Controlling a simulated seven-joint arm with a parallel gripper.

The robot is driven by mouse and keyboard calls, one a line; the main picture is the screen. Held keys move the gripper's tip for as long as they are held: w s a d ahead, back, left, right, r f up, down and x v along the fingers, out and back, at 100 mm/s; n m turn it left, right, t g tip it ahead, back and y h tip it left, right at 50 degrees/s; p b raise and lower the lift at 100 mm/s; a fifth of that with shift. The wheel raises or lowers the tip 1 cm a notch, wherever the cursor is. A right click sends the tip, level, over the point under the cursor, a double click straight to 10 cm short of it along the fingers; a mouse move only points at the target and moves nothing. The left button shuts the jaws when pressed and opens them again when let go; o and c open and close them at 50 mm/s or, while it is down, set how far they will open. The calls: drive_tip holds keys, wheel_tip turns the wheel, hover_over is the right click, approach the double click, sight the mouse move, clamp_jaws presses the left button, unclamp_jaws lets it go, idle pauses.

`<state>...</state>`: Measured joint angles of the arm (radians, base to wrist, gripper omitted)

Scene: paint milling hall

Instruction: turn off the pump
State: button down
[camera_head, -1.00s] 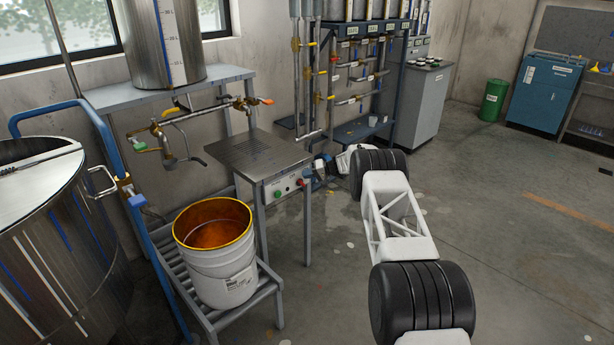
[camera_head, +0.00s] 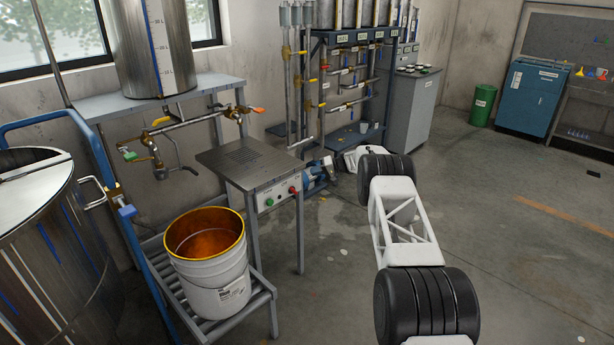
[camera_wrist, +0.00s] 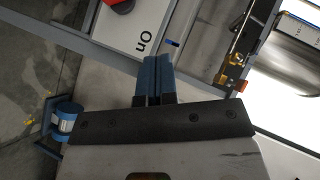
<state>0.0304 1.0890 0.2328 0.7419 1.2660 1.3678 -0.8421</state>
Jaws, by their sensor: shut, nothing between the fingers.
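A control box (camera_head: 280,196) with a green button (camera_head: 268,202) and a red button (camera_head: 292,190) is fixed under the metal-topped table. In the wrist view, the box face (camera_wrist: 130,32) shows an upside-down "On", with the red button (camera_wrist: 120,4) cut off at the top edge. My gripper (camera_wrist: 152,62) is shut and empty, its blue fingertips near the box's edge; I cannot tell whether they touch it. In the head view, its fingers cannot be made out beyond my white wrist. A blue pump-like unit (camera_head: 319,173) sits low behind the table; its blue cylinder (camera_wrist: 66,122) shows at left in the wrist view.
A white bucket (camera_head: 210,275) with orange content stands on a slatted rack left of the metal-topped table (camera_head: 250,160). A pipe rack (camera_head: 345,90) and grey cabinet (camera_head: 412,110) stand behind my arm. The floor (camera_head: 510,240) to the right is open.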

drive_tip(key=v, duration=0.4)
drive_tip(key=shift+d+r, duration=0.1)
drive_tip(key=shift+r, duration=0.05)
